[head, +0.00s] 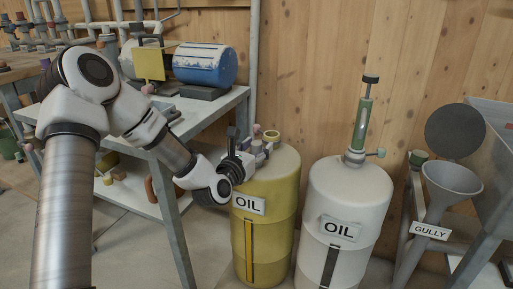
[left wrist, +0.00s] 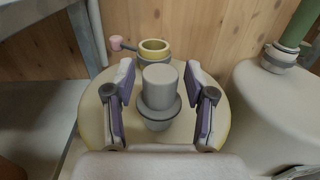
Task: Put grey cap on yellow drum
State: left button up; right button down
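The yellow drum (head: 265,215), with an OIL label, stands in the middle of the head view. Its top (left wrist: 95,125) fills the middle of the left wrist view. A yellow-rimmed neck (left wrist: 153,47) rises at the far side of that top. The grey cap (left wrist: 158,85), a round knob with a wider flange, is between my left fingers in the wrist view, nearer than the neck. My left gripper (left wrist: 160,72) is open, with a visible gap on each side of the cap. In the head view the left gripper (head: 250,150) is over the drum's top. My right gripper is out of view.
A white OIL drum (head: 345,205) with a green sight-glass fitting (head: 361,125) stands close on the right. A grey funnel (head: 452,182) is farther right. A metal shelf table (head: 195,120) with a blue motor (head: 205,64) is on the left. A pink-tipped valve handle (left wrist: 116,43) juts left from the neck.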

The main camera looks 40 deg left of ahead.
pick_arm(q)
jog(key=shift+r, duration=0.2)
jog(key=s+d+p, duration=0.2)
jog(key=s+p, duration=0.8)
jog(key=s, duration=0.2)
jog(key=s+d+f+m+g+h, duration=0.2)
jog(key=d+f+m+g, duration=0.25)
jog(key=f+m, duration=0.4)
jog(key=s+d+f+m+g+h, duration=0.25)
jog(key=d+f+m, duration=0.25)
jog(key=f+m, duration=0.35)
jog(key=s+d+f+m+g+y, duration=0.1)
jog(key=s+d+f+m+g, duration=0.1)
jog(key=s+f+m+g, duration=0.3)
jog(key=s+d+f+m+g, duration=0.3)
jog(key=s+f+m+g, duration=0.2)
jog(key=s+m, duration=0.8)
notch_tip(320, 180, down, 3)
jog(key=shift+s+d+f+m+g+y, duration=0.2)
jog(key=shift+s+m+g+y, duration=0.2)
jog(key=shift+m, duration=0.8)
